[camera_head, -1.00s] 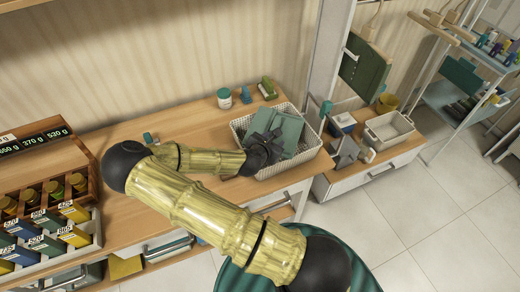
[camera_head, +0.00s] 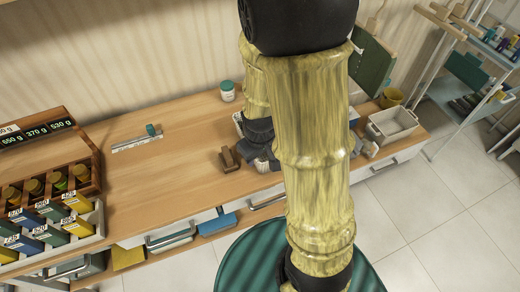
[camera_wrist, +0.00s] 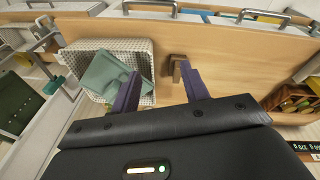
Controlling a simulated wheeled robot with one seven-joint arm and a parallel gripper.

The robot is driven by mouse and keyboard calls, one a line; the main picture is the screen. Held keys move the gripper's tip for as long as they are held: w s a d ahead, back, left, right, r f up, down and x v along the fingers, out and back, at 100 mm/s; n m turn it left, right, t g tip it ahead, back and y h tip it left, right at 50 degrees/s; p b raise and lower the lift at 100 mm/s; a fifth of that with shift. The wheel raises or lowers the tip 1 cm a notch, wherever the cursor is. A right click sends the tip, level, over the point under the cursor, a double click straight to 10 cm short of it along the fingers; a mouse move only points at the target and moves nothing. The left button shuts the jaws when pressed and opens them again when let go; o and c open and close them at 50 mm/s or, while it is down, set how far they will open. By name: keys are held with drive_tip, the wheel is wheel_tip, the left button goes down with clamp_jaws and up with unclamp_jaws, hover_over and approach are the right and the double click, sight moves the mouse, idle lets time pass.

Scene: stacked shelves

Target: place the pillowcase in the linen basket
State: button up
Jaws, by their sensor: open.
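The linen basket (camera_wrist: 143,48) is a pale woven basket at left of centre in the wrist view. A green folded cloth (camera_wrist: 102,72), apparently the pillowcase, lies inside it. In the head view my arm hides the cloth and most of the basket; only a sliver of basket rim (camera_head: 237,122) shows. My gripper (camera_wrist: 161,86) is open, its two purple fingers apart with nothing held between them. Its left finger overlaps the basket's edge in the wrist view; whether it touches cannot be told. In the head view the fingers are hidden behind my arm.
A small brown wooden object (camera_head: 230,158) stands on the counter beside the basket; it also shows beyond the fingers in the wrist view (camera_wrist: 175,66). The counter (camera_head: 165,175) between is mostly clear.

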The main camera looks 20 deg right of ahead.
drive_tip(key=s+a+r+m, duration=0.1)
drive_tip(key=s+r+m, duration=0.2)
drive_tip(key=r, duration=0.4)
drive_tip(key=shift+s+m+y, duration=0.3)
drive_tip(key=shift+s, duration=0.15)
drive_tip(key=shift+a+f, duration=0.1)
drive_tip(key=shift+f+b, duration=0.45)
drive_tip(key=shift+b, duration=0.05)
drive_tip(key=shift+c, duration=1)
drive_tip(key=shift+w, duration=0.2)
